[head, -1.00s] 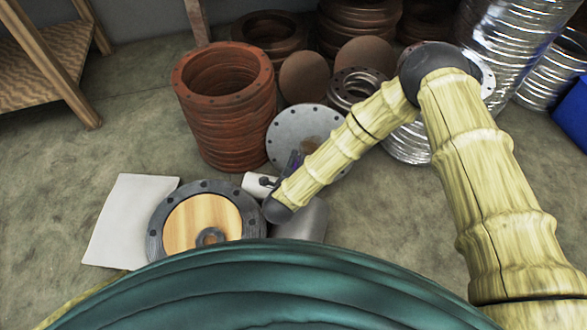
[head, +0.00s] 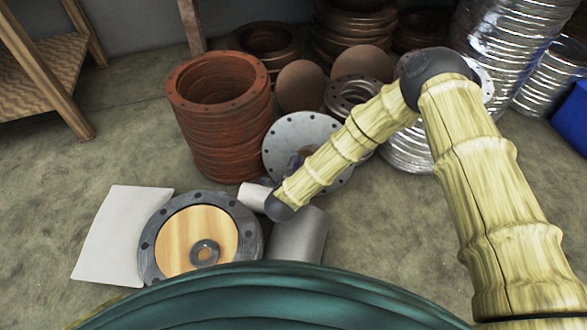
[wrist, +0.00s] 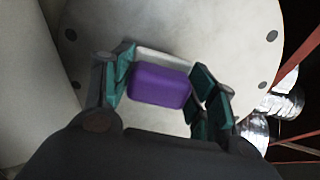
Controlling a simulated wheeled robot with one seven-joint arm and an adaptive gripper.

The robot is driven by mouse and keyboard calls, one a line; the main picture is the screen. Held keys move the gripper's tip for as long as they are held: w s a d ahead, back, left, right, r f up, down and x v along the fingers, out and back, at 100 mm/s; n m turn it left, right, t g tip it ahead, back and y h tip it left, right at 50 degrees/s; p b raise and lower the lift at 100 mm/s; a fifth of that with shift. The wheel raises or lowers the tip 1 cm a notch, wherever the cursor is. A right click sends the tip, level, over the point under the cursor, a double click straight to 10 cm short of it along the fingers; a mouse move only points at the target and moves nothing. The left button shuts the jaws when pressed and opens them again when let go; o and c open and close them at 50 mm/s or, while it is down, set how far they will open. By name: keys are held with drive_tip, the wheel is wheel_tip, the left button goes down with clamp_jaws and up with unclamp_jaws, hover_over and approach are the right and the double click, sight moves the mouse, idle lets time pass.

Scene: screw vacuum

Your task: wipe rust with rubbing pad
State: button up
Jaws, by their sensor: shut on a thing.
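My gripper (wrist: 163,78) is shut on a rubbing pad (wrist: 160,87), a purple block with a pale layer on its far side. In the wrist view the pad is in front of a round pale grey flange plate (wrist: 215,35) with dark bolt holes near its rim. Whether the pad touches the plate I cannot tell. In the head view the grey plate (head: 290,130) leans upright in front of the stacked parts, and my arm hides its lower right part. Gripper and pad show there only as a small dark and purple patch. I cannot make out rust on the plate's visible face.
A rusty ring stack (head: 222,130) stands left of the plate. A wood-centred flange (head: 185,230), a white sheet (head: 115,235) and a grey cylinder (head: 298,235) lie in front. Shiny metal bellows (head: 510,45) and a blue box (head: 572,115) are at right.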

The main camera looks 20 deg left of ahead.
drive_tip(key=shift+x, duration=1.05)
idle(0.8)
drive_tip(key=shift+w+d+r+p, duration=0.1)
drive_tip(key=shift+d+p, duration=0.6)
drive_tip(key=shift+d, duration=1.1)
drive_tip(key=shift+w+d+p, duration=0.2)
drive_tip(key=shift+d+p, duration=0.15)
drive_tip(key=shift+d, duration=0.6)
drive_tip(key=shift+w+d+p, duration=0.15)
drive_tip(key=shift+d+p, duration=0.2)
drive_tip(key=shift+d, duration=0.55)
drive_tip(key=shift+w+r+p, duration=0.25)
drive_tip(key=shift+r+p, duration=0.45)
drive_tip(key=shift+s+a+f, duration=0.1)
drive_tip(key=shift+a, duration=1.85)
